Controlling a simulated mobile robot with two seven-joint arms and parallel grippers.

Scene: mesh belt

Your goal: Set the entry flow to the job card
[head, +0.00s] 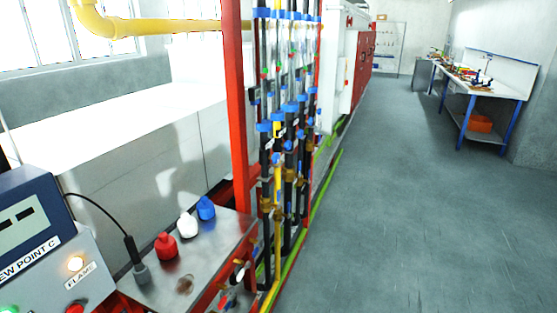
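A bank of upright clear tubes with blue fittings (290,110) and dark pipes below stands at the centre, beside a red post (236,110). They look like flow meters, but their scales and floats are too small to read. Which one is for the entry I cannot tell. Small valve handles at the bottom (240,268) are partly cut off by the lower edge. No job card can be made out. Neither gripper is in view.
A metal bench top (200,262) holds red (166,245), white (187,224) and blue (206,208) capped items and a cabled probe (140,272). A dew point meter (28,222) and a lit FLAME lamp (75,263) are at left. Grey floor (400,200) is clear; a workbench (490,85) stands far right.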

